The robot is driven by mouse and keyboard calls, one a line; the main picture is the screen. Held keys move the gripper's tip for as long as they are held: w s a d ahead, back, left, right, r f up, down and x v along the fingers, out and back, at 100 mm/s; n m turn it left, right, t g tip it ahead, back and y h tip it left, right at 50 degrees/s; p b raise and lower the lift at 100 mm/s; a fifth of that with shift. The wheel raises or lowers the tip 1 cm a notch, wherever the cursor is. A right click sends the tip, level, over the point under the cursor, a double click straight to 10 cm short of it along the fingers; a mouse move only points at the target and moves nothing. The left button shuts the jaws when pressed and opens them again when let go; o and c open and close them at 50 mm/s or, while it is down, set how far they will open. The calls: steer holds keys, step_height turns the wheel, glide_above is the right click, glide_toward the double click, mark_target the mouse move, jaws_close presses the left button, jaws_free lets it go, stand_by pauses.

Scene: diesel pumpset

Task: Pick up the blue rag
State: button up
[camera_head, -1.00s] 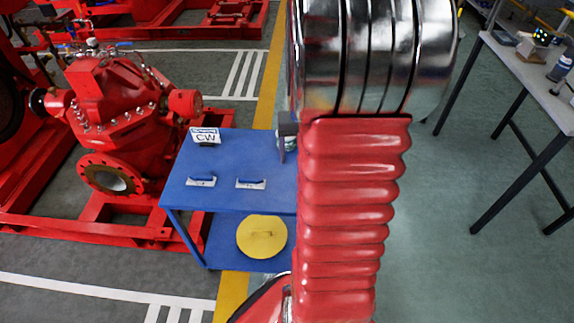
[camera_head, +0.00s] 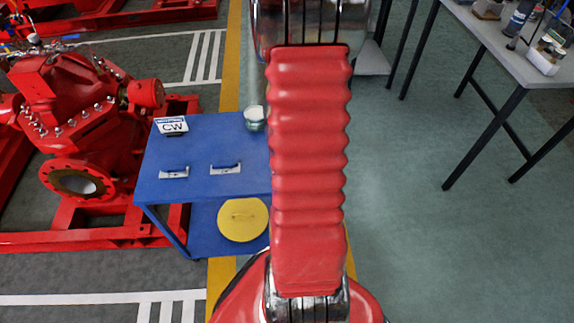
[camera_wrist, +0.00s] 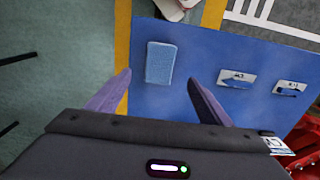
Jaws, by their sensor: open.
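The blue rag (camera_wrist: 160,62) is a light blue folded rectangle lying flat on the blue cart top (camera_wrist: 215,55) in the wrist view. My gripper (camera_wrist: 160,77) is open and empty in the wrist view, with one purple finger on each side. The rag appears between and just beyond the fingertips, which do not visibly touch it. The height between them is hard to tell. In the head view, my arm covers the right part of the cart (camera_head: 205,148), and neither rag nor gripper shows.
Two small labelled holders (camera_head: 173,172) and a CW sign (camera_head: 172,126) stand on the cart. A jar (camera_head: 255,118) stands at its back edge. A yellow disc (camera_head: 242,219) lies on the lower shelf. A red pump (camera_head: 75,115) is left; a grey table (camera_head: 520,50) is right.

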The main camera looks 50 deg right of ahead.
steer(key=shift+f, duration=2.9)
steer(key=shift+w+d+f, duration=0.1)
steer(key=shift+d+f, duration=0.05)
steer(key=shift+f, duration=2.45)
steer(key=shift+c, duration=0.6)
steer(key=c, duration=1.1)
step_height(320, 180, up, 10)
